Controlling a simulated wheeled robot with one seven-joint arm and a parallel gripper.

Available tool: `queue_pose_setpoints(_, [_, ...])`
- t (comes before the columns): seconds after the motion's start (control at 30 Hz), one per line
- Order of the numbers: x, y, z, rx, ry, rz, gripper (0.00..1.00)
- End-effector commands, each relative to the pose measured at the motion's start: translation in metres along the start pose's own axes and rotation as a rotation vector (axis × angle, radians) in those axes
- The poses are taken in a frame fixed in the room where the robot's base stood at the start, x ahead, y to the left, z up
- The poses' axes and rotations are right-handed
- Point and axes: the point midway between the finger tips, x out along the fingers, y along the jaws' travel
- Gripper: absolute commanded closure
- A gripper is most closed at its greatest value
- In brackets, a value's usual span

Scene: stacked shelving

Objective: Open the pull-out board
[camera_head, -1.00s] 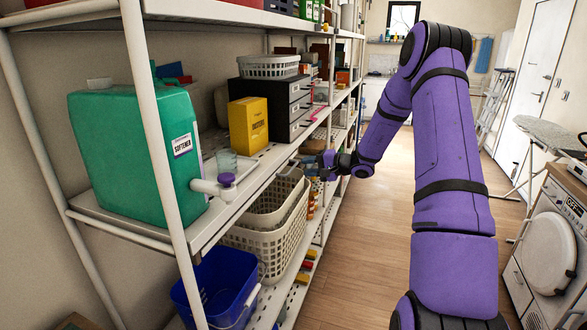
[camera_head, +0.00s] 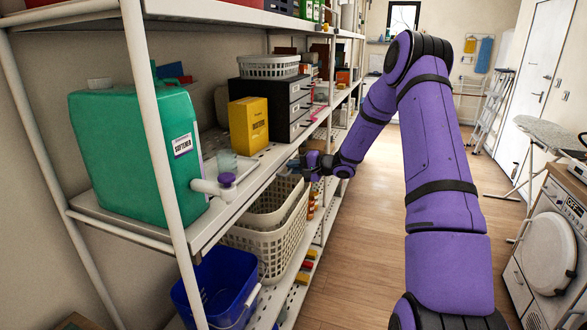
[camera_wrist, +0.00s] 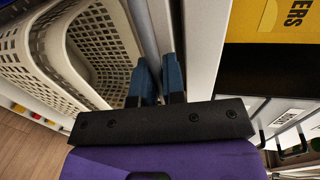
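My gripper (camera_head: 300,163) is at the front edge of the middle shelf, above the stacked white baskets. In the wrist view its two blue fingers (camera_wrist: 159,72) point at the shelf front with a narrow gap between them. A thin pale strip (camera_wrist: 152,25), which may be the pull-out board, runs between the basket and the shelf edge (camera_wrist: 205,45), right at the fingertips. I cannot tell whether the fingers are around it or only beside it. The board is not clearly distinguishable in the head view.
White baskets (camera_head: 264,242) stand below the shelf. A yellow box (camera_head: 248,125), black drawers (camera_head: 277,98) and a green softener jug (camera_head: 135,155) stand on it. A blue bucket (camera_head: 220,285) is lower left. The wooden floor (camera_head: 355,250) is clear. A washer (camera_head: 545,250) stands right.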

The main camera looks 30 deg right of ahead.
Motion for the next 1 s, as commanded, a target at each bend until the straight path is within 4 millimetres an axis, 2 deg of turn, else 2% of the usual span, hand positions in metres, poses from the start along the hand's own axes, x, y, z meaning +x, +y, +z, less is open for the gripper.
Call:
queue_pose_setpoints(0.23, [-0.005, 0.001, 0.0, 0.0, 0.0, 0.001, 1.0])
queue_pose_setpoints(0.37, [-0.02, 0.004, -0.001, 0.0, 0.001, 0.001, 1.0])
queue_pose_setpoints(0.57, [-0.069, 0.015, -0.001, 0.003, 0.004, 0.002, 1.0])
queue_pose_setpoints(1.0, [-0.21, 0.045, 0.0, 0.003, 0.006, 0.002, 1.0])
